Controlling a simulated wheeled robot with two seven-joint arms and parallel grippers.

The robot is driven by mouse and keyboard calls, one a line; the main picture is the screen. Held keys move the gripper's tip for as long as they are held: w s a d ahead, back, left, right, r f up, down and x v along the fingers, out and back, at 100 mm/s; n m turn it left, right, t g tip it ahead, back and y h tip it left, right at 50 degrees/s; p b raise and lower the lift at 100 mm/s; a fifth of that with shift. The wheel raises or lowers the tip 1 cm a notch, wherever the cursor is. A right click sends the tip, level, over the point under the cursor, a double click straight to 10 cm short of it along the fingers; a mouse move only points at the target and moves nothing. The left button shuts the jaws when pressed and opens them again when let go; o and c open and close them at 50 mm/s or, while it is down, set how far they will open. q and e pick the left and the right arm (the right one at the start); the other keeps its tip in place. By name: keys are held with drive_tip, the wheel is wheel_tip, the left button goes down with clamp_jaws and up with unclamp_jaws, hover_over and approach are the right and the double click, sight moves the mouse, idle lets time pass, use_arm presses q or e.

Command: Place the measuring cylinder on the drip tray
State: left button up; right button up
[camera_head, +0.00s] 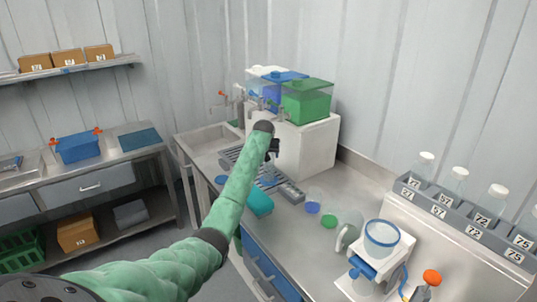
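The grey slotted drip tray (291,192) lies on the steel counter in front of the white block that carries the vessels. My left arm, in a green sleeve, crosses in front of the tray and hides its middle. A dark part of my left gripper (272,159) shows just right of the sleeve's black end, above the tray. Its fingertips are small and mostly hidden, so I cannot tell whether it is open or shut. A faint bluish shape (268,180) shows below it; I cannot tell if this is the measuring cylinder. My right gripper is not in view.
White, blue and green vessels (306,103) with taps stand on the white block (308,148). A teal item (259,204), blue (312,208) and green (329,221) discs lie on the counter. A blue-rimmed jar (381,237) and a bottle rack (456,222) stand at right.

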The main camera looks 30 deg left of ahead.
use_arm(q)
drive_tip(key=shift+o, duration=0.5)
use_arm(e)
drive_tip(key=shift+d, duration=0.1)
use_arm(q)
drive_tip(key=b+v, duration=0.4)
drive_tip(key=v, duration=0.8)
drive_tip(key=shift+r, duration=0.2)
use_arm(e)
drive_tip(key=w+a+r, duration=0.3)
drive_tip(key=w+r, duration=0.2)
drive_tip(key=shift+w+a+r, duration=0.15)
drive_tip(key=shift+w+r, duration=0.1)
